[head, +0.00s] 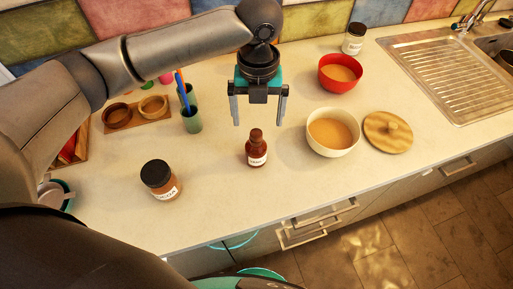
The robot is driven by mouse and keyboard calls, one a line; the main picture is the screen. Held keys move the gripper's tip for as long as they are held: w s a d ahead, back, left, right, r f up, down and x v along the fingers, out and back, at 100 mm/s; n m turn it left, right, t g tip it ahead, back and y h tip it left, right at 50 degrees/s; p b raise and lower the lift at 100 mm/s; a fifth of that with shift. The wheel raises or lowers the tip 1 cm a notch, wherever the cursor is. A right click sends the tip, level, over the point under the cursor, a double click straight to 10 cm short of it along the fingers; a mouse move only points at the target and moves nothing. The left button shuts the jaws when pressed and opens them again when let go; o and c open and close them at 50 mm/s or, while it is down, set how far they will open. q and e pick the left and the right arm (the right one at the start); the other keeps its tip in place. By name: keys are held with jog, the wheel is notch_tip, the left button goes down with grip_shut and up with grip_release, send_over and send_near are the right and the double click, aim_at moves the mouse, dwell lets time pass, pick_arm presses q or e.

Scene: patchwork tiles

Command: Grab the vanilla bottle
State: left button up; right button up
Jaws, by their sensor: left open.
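A small dark brown bottle (257,148) with a white label stands upright on the pale counter; its label is too small to read surely, but it looks like the vanilla bottle. My left gripper (259,108) is open and empty, pointing down, with its two fingers apart. In the head view it appears just above and behind the bottle, and it does not touch it. My right gripper is not in view.
A cream bowl (333,132), a wooden lid (388,132) and a red bowl (340,73) stand to the right. Green cups (192,120) stand behind left. The counter (215,205) in front is clear.

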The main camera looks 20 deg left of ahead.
aim_at(256, 149)
pick_arm(q)
notch_tip(256, 149, down, 7)
jog(key=shift+f, duration=0.1)
jog(key=shift+s+a+f, duration=0.1)
jog(key=shift+s+f, duration=0.1)
jog(key=shift+f, duration=1.15)
jog(key=shift+s+f, duration=0.2)
jog(key=shift+f, duration=1.1)
jog(key=shift+c, duration=0.2)
jog(key=c, duration=1.5)
